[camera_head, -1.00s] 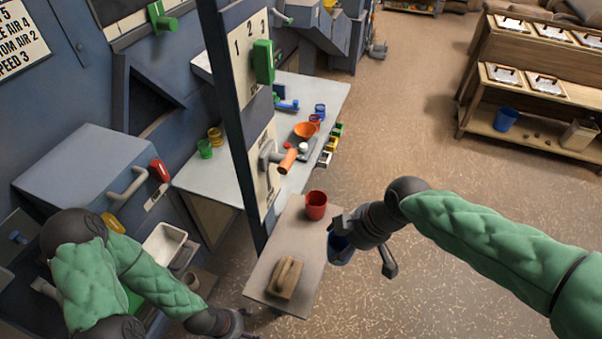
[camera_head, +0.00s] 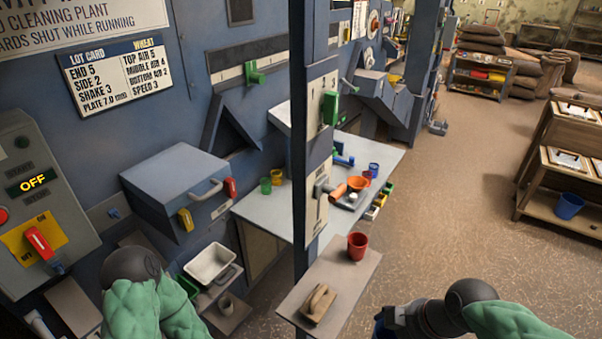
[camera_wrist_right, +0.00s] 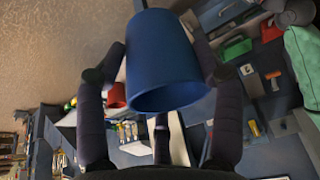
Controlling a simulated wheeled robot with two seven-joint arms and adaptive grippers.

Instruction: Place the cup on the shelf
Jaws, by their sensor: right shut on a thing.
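A blue cup (camera_wrist_right: 160,62) fills the middle of the right wrist view. My right gripper (camera_wrist_right: 158,75) is shut on it, with a finger on either side. In the head view this gripper is at the bottom edge, right of the small grey shelf (camera_head: 345,293), and the cup is mostly cut off. A red cup (camera_head: 357,246) stands upright at the far end of this shelf. A wooden-handled brush or block (camera_head: 318,303) lies at its near end. My left arm shows at the lower left of the head view, but its gripper is out of frame.
A blue-grey post (camera_head: 304,150) rises beside the shelf. Behind it is a pale table (camera_head: 275,222) with coloured cups and an orange bowl (camera_head: 358,184). Another blue bucket or cup (camera_head: 568,206) stands on a wooden rack at right. The shelf's middle is clear.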

